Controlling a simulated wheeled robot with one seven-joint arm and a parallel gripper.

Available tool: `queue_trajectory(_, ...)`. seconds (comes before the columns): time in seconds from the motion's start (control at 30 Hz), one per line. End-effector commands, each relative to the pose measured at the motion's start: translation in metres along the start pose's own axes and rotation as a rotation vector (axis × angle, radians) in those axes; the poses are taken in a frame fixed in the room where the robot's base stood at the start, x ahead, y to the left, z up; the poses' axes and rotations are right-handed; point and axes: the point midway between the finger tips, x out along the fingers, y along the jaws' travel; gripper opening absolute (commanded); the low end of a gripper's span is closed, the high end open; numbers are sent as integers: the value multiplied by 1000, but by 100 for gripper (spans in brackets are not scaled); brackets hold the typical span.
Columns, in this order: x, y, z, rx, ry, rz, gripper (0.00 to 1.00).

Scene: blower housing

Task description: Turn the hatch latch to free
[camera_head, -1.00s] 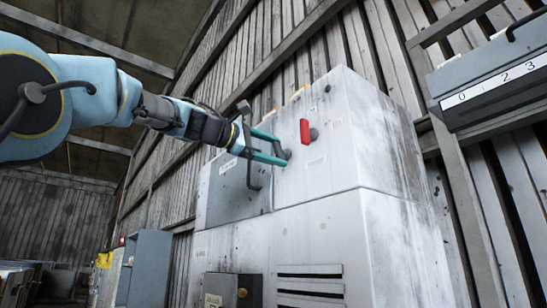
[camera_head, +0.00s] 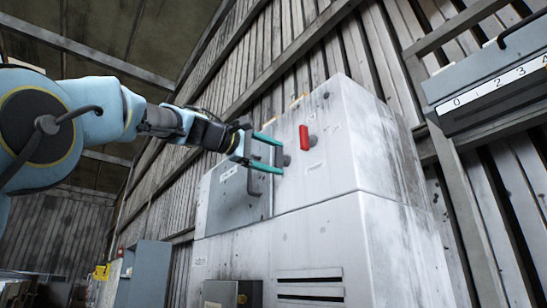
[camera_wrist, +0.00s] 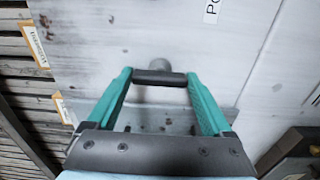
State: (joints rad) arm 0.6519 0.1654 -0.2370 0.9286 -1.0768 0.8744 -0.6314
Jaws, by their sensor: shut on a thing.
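The hatch latch (camera_head: 279,156) is a dark bar on a round pivot, on the upper front of the white housing. The wrist view shows the bar (camera_wrist: 160,78) lying across between the fingertips, with its round knob just beyond. My gripper (camera_head: 281,157) has teal fingers and is shut on the bar, one fingertip at each end; it also shows in the wrist view (camera_wrist: 160,85). The grey hatch panel (camera_head: 228,205) with a bent grey handle is left of the latch. My wrist hides part of the panel's top.
A red lever (camera_head: 304,138) sits on the housing just right of the latch. The white housing (camera_head: 330,215) fills the middle. A grey box with a number scale (camera_head: 495,95) hangs at the right. A blue-grey cabinet (camera_head: 147,270) stands at the lower left.

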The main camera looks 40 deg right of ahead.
Motion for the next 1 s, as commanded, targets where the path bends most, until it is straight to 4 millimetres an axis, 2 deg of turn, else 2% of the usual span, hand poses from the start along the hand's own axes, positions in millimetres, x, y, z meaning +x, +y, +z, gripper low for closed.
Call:
queue_trajectory(0.13,0,-2,0,2,-2,-4,29)
queue_trajectory(0.17,0,-2,0,2,-2,-4,86)
queue_trajectory(0.3,0,-1,0,1,-2,-3,100)
queue_trajectory(0.53,-1,-1,0,0,0,-1,100)
queue_trajectory(0.67,-10,-2,0,1,1,-2,100)
queue_trajectory(1.0,-75,-3,-1,2,4,-1,100)
